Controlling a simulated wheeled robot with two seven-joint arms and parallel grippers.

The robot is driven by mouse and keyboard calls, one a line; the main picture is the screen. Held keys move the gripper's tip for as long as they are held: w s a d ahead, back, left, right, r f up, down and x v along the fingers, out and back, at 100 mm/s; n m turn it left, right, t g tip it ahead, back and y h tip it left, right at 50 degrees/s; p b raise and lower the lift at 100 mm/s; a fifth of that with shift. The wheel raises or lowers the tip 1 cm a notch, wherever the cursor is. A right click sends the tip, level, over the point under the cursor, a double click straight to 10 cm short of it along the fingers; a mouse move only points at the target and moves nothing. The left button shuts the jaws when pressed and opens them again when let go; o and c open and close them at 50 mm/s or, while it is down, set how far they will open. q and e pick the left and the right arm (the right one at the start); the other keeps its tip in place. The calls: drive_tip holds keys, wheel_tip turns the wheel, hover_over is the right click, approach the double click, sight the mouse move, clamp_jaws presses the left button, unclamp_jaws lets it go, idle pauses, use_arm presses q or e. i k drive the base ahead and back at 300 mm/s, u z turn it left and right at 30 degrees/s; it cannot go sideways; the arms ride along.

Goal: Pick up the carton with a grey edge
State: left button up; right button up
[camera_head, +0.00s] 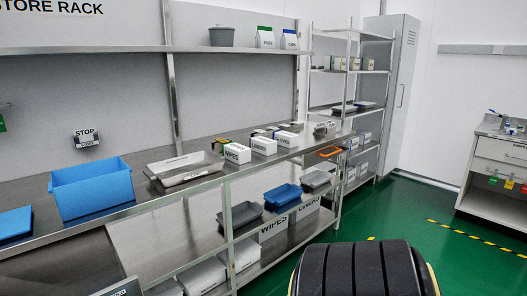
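Three white cartons stand in a row on the steel bench: a near one marked WIPES (237,153), a middle one (264,145) and a far one (287,140). Smaller greyish boxes (325,128) stand farther along the bench. On the upper shelf are a white carton with a green top (265,38) and one with a blue top (289,40). I cannot tell which carton has a grey edge. Neither of my grippers is in view.
A blue bin (92,190) and a grey tray (185,170) stand on the bench (150,207). A shelf rack (348,110) stands beyond. Green floor (400,215) is open at right, before a white cabinet (490,185).

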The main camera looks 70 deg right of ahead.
sight(265, 146)
drive_tip(key=z, duration=2.35)
